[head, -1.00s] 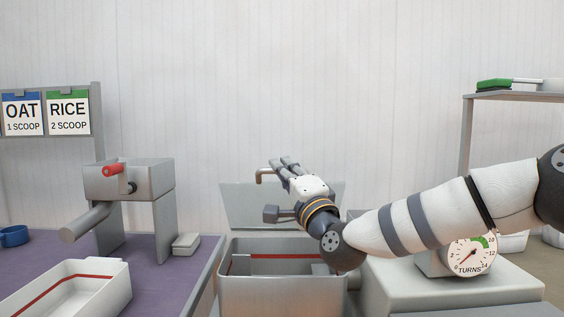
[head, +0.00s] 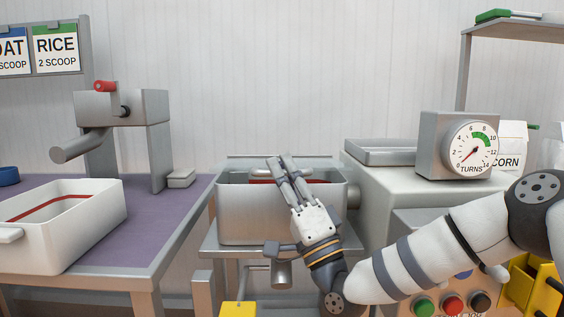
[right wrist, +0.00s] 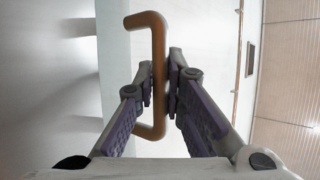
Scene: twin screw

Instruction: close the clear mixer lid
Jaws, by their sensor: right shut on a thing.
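The clear lid (head: 240,163) now lies low over the top of the grey metal mixer bin (head: 245,215) in the head view. I cannot tell whether its front edge touches the rim. The lid's brown bar handle (right wrist: 157,35) stands between my fingers in the right wrist view. My right gripper (head: 279,162) is shut on this handle, reaching over the bin from the front right. The fingers and hand cover part of the lid and bin. My left gripper is not in view.
A white tub (head: 80,235) and a grey crank machine (head: 120,108) stand on the purple-topped table at left. A turns dial (head: 470,148) and a shallow metal tray (head: 380,152) sit on the right cabinet. Several coloured buttons (head: 452,306) are below.

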